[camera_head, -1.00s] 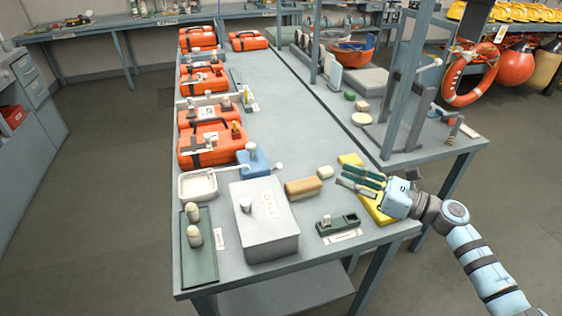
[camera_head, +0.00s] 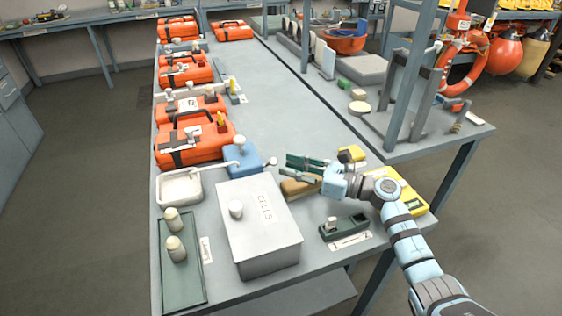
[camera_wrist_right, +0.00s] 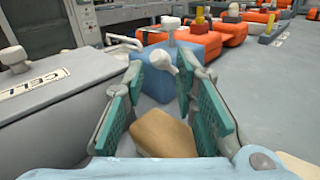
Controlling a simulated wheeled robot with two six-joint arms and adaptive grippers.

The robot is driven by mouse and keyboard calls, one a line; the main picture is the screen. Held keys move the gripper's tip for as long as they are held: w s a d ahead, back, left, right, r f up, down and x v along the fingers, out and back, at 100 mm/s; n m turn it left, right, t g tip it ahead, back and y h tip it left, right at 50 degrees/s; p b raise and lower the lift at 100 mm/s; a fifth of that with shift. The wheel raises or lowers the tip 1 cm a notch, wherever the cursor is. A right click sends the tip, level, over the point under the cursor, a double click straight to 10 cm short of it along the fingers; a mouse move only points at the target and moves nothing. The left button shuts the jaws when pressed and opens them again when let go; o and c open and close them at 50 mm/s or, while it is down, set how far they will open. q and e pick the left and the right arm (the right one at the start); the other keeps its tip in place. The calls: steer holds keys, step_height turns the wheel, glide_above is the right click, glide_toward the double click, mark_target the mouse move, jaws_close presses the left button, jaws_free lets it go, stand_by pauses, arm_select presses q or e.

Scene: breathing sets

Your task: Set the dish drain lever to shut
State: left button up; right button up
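The white dish (camera_head: 180,188) sits on the bench's left side, beside a blue block (camera_head: 240,158) with a pale spout and top knob. A lever with a white ball end (camera_head: 272,161) sticks out from the block's right side. In the right wrist view the ball end (camera_wrist_right: 160,58) shows just beyond my fingertips, with the blue block (camera_wrist_right: 178,95) behind. My right gripper (camera_head: 289,168) is open, its green-padded fingers pointing left at the lever, apart from it as far as I can tell. My left gripper is not in view.
A tan block (camera_head: 297,188) lies beneath my right fingers. A grey lidded box (camera_head: 262,235) marked CELLS stands in front of the lever. Orange cases (camera_head: 195,147) line the left edge. A green holder (camera_head: 345,227) lies right of the box. The bench middle behind is clear.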

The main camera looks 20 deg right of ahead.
mark_target(270, 163)
steer(key=x, duration=0.3)
steer(key=shift+w+a, duration=0.1)
steer(key=shift+w, duration=0.05)
jaws_close()
